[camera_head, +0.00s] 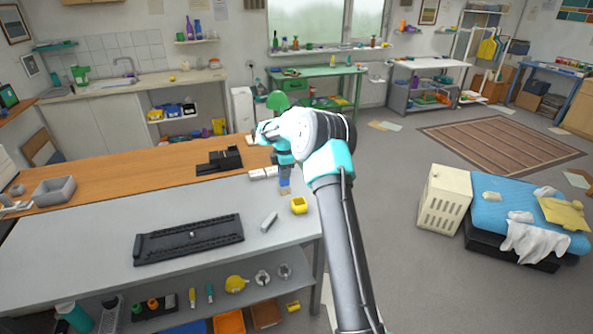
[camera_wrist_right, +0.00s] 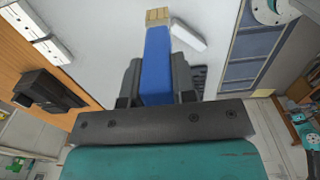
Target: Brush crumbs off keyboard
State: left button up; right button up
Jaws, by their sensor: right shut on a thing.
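The black keyboard (camera_head: 165,243) lies flat on the grey worktop, left of centre in the head view. A small pale speck (camera_head: 192,234) shows on its keys; finer crumbs are too small to tell. My right gripper (camera_head: 285,181) is above the worktop, to the right of and beyond the keyboard, apart from it. It is shut on a brush with a blue handle (camera_wrist_right: 157,65) and tan bristles (camera_wrist_right: 158,16); the bristles point away from the gripper.
A light grey block (camera_head: 269,221) and a yellow cup (camera_head: 299,205) stand right of the keyboard. A black device (camera_head: 220,160) and white blocks (camera_head: 263,173) lie farther back. A grey tray (camera_head: 45,201) stands at left. The worktop around the keyboard is mostly clear.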

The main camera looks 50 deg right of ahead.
jog(key=w+a, duration=0.4)
jog(key=a, duration=0.6)
jog(key=w+a+f, duration=0.1)
jog(key=w+a, duration=0.3)
jog(key=a, duration=0.7)
jog(key=w+a+f, duration=0.1)
jog(key=w+a, duration=0.4)
jog(key=a, duration=0.6)
jog(key=shift+a, duration=0.2)
jog(key=shift+f, duration=0.2)
jog(key=shift+f, duration=2.15)
jog(key=shift+f, duration=0.85)
jog(key=shift+d, duration=0.1)
jog(key=shift+s+d, duration=0.25)
jog(key=shift+d, duration=0.25)
